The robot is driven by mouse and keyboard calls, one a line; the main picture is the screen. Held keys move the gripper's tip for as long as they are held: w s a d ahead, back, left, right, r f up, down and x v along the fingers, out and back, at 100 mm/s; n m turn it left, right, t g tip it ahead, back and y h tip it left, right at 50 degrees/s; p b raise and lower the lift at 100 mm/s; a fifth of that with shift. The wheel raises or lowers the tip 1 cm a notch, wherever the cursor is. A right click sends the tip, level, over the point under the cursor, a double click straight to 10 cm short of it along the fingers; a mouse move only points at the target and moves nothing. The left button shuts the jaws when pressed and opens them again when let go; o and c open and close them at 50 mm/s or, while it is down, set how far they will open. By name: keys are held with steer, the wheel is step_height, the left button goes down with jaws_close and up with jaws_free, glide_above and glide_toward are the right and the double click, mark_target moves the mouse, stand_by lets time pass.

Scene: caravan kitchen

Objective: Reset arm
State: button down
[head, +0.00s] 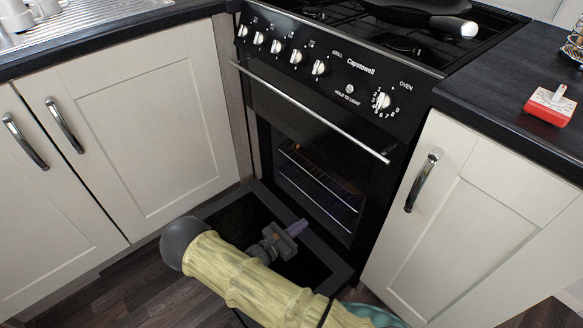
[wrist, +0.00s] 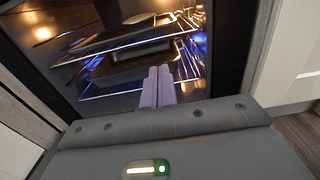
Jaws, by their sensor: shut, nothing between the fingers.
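My gripper (head: 298,228) is low in front of the oven, over the black-framed oven door (head: 335,268), which looks folded down near the floor. Its two pale purple fingers are together and empty; they also show in the wrist view (wrist: 159,72), pointing at the oven inside. My arm, in a yellow sleeve, comes in from the bottom of the head view. The black cooker (head: 300,105) has a lit oven cavity with wire racks (head: 318,185). In the wrist view dark trays (wrist: 135,65) sit on the racks.
Cream cupboards stand close on the left (head: 140,120) and right (head: 480,215) of the cooker. A dark pan (head: 415,15) is on the hob. A red and white object (head: 549,105) sits on the right worktop. Some wooden floor (head: 140,295) is clear at lower left.

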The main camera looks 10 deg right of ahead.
steer(key=s+d+r+m+g+y+p, duration=0.25)
steer(key=s+r+m+g+y, duration=0.3)
steer(key=r+m, duration=0.4)
steer(key=s+d+r+m+g+y+p, duration=0.2)
steer(key=s+d+r+m+g+y, duration=0.25)
steer(key=s+r+m+g, duration=0.4)
step_height(320, 180, up, 51)
steer(key=s+m+t+y+p, duration=0.1)
steer(key=m+t+y+p, duration=0.3)
steer(key=p, duration=3.5)
steer(key=m+t, duration=0.2)
steer(key=m, duration=0.1)
steer(key=shift+d+f+y, duration=0.2)
steer(key=shift+d+y, duration=0.05)
steer(key=shift+y, duration=0.15)
steer(key=shift+s, duration=0.1)
